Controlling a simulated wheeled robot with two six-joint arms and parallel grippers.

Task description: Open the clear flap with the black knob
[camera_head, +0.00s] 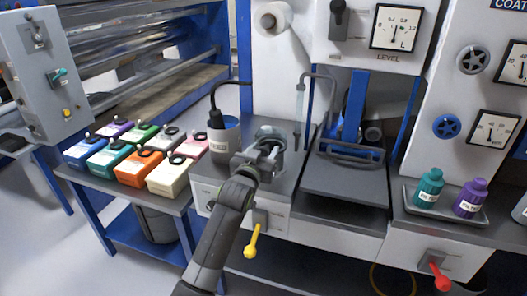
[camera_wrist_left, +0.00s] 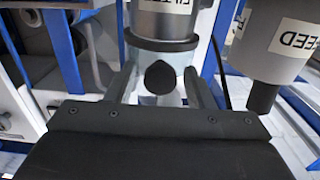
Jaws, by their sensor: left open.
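The black knob (camera_wrist_left: 160,77) shows in the left wrist view, in front of a clear part (camera_wrist_left: 150,56) below a labelled grey cylinder (camera_wrist_left: 165,22). This clear part looks like the flap; I cannot make out its edges. My left gripper (camera_head: 262,153) is open. Its two fingers stand to the left and right of the knob in the wrist view, with a gap on each side. In the head view the gripper is at a round grey fitting (camera_head: 270,132) on the bench and hides the knob and flap. My right gripper is not in view.
A grey cup marked FEED (camera_head: 224,138) stands close to the left of the gripper; it also shows in the wrist view (camera_wrist_left: 275,42). Several coloured containers (camera_head: 167,178) stand on the left table. A grey tray (camera_head: 346,180) lies right.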

